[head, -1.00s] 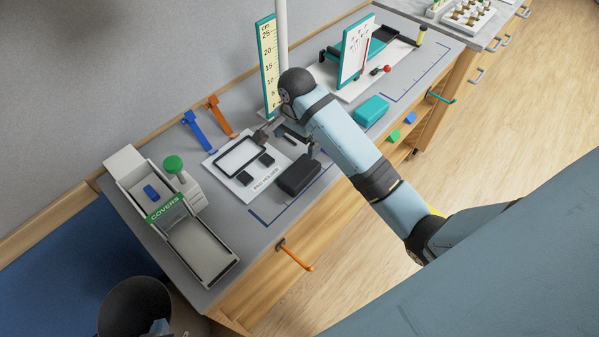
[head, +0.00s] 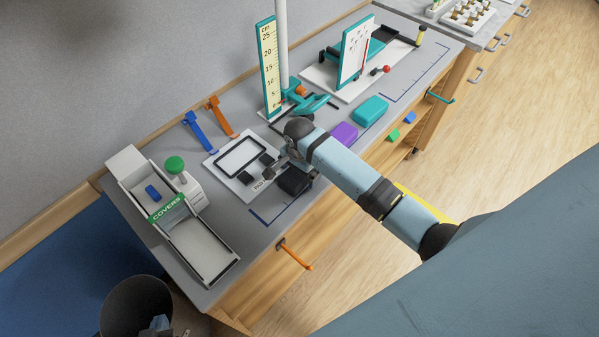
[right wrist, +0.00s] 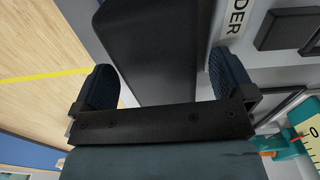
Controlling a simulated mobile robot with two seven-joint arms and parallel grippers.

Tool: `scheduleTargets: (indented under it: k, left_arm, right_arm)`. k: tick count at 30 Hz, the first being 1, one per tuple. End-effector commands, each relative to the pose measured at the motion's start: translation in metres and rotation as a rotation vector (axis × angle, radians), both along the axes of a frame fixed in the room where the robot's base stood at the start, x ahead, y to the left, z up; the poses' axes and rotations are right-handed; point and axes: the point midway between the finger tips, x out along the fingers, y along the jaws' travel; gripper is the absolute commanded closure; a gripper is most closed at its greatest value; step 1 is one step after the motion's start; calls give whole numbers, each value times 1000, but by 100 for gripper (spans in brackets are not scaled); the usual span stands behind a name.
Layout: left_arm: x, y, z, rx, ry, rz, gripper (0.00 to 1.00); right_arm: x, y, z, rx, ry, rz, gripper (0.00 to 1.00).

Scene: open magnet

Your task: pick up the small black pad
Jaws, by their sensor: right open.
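Two small black pads lie on the white pad holder board (head: 222,158), one nearer the front (head: 245,178) and one further back (head: 266,159). A small black pad (right wrist: 288,28) also shows at the top right of the right wrist view. A larger black block (head: 293,181) sits beside the board's right edge. My right gripper (right wrist: 165,78) is open, with its fingers on either side of this block (right wrist: 150,40); I cannot tell whether they touch it. In the head view the right gripper (head: 289,172) partly covers the block.
A black frame (head: 241,142) lies on the board. Blue (head: 198,133) and orange (head: 220,118) tools stand behind. A covers dispenser (head: 200,250) is at left. A purple block (head: 344,133), a teal box (head: 370,110) and a ruler stand (head: 268,65) are to the right.

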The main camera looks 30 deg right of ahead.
Motion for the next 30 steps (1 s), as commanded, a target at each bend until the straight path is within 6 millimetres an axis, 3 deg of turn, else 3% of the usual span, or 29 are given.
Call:
scheduleTargets:
  k: [7,14,24,30]
  left_arm:
    - [-3,-2,-5,-5,13,5,100]
    - [-4,-1,-4,-2,10,1,100]
    - [-3,-2,-1,-3,4,0,100]
    - [-3,-2,-3,1,3,-5,100]
  right_arm:
    - [0,0,-2,0,0,0,0]
    - [0,0,-2,0,0,0,53]
    - [0,0,0,0,-1,0,53]
    - [1,1,16,1,-4,1,53]
